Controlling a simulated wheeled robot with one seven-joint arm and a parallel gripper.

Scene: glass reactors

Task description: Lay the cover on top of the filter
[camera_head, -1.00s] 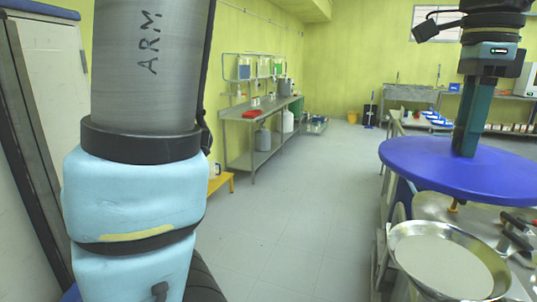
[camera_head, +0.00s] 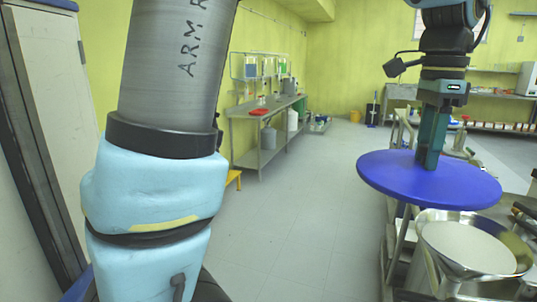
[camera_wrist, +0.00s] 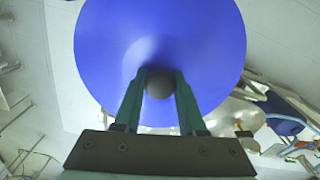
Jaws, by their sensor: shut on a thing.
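The cover is a round blue disc (camera_head: 385,182) with a grey knob that shows in the wrist view (camera_wrist: 159,84). My gripper (camera_head: 430,160) is shut on this knob from above and holds the cover in the air, roughly level. In the wrist view both green fingers of my gripper (camera_wrist: 160,78) lie against the knob's sides. The filter (camera_head: 508,240) is a wide metal bowl with a pale, flat round surface inside, at the lower right of the head view. The cover appears up and left of the filter, apart from it. The wrist view does not clearly show the filter.
A metal bench with a red item (camera_head: 260,112) stands along the left wall. A yellow step (camera_head: 233,178) is beside it. Tables with small items run along the back right. The grey floor (camera_head: 300,210) in the middle is clear.

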